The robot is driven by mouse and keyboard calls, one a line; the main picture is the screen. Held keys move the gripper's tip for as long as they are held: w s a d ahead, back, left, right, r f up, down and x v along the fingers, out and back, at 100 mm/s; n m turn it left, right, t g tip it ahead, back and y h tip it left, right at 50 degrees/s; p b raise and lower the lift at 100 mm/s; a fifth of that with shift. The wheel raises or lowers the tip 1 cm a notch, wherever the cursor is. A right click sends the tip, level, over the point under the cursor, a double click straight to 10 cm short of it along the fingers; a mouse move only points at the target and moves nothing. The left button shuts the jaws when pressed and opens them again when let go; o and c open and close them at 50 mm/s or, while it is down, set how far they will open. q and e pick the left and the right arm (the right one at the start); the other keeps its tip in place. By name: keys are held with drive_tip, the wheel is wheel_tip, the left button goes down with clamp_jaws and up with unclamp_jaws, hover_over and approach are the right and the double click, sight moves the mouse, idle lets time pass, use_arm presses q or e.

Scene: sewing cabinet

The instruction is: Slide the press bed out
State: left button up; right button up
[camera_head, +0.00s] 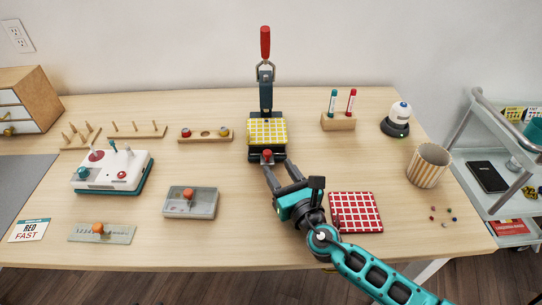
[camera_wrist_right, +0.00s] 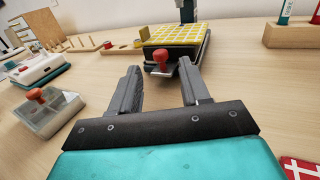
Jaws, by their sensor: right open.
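The press (camera_head: 266,90) stands upright at the back middle of the table, with its red lever handle (camera_head: 265,42) pointing straight up. Its bed (camera_head: 251,144) carries a yellow checked cloth (camera_head: 267,131) and has a red knob (camera_head: 267,154) on a metal tab at its front. The bed also shows at the top of the right wrist view, with the red knob (camera_wrist_right: 161,56) facing me. My right gripper (camera_head: 278,165) is open and empty just in front of the knob. In the right wrist view the knob appears between the fingertips, beyond them. My left gripper is out of view.
A grey box with an orange knob (camera_head: 190,202) lies left of my right arm. A red checked cloth (camera_head: 355,212) lies to its right.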

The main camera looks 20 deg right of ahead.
sight(269, 154)
drive_tip(key=shift+w+a, duration=0.15)
drive_tip(key=shift+w, duration=1.2)
drive_tip(key=shift+w+a, duration=0.15)
drive_tip(key=shift+w, duration=1.15)
drive_tip(key=shift+c, duration=0.4)
clamp_jaws()
